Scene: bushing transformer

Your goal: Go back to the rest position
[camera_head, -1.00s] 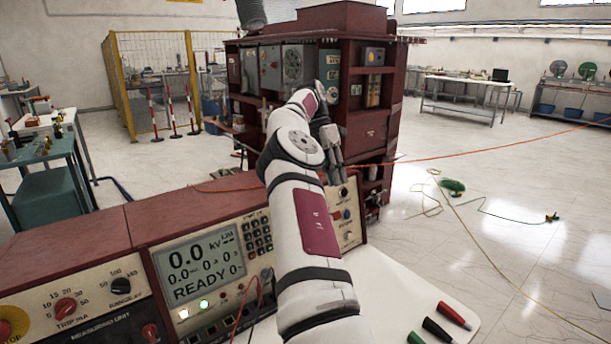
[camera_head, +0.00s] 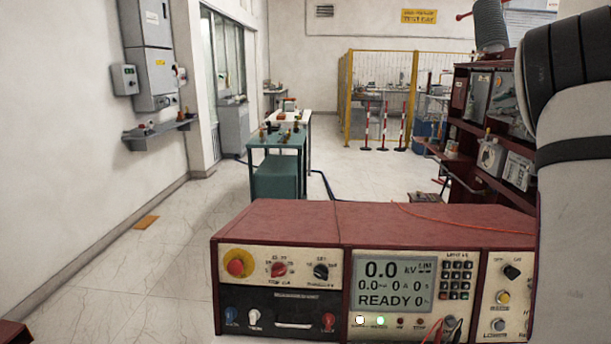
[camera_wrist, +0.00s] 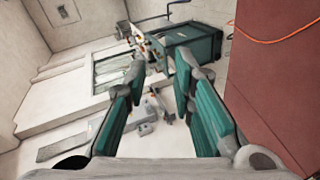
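My gripper (camera_wrist: 160,85) shows in the wrist view with its two teal-padded fingers spread apart and nothing between them. Beyond the fingertips are the pale floor and a teal cart (camera_wrist: 190,50), with the view tilted. In the head view my arm fills the right edge as a large white link with dark bands, and my gripper is out of that frame. The measuring unit (camera_head: 380,215) stands in front with its red top and a display reading 0.0 kV and READY. Its red top also fills the right side of the wrist view (camera_wrist: 275,90).
The teal cart (camera_head: 278,175) with small items on top stands behind the unit. A yellow fenced area (camera_head: 375,95) with red-white posts is at the back. A dark red cabinet (camera_head: 480,110) stands at right, partly hidden by my arm.

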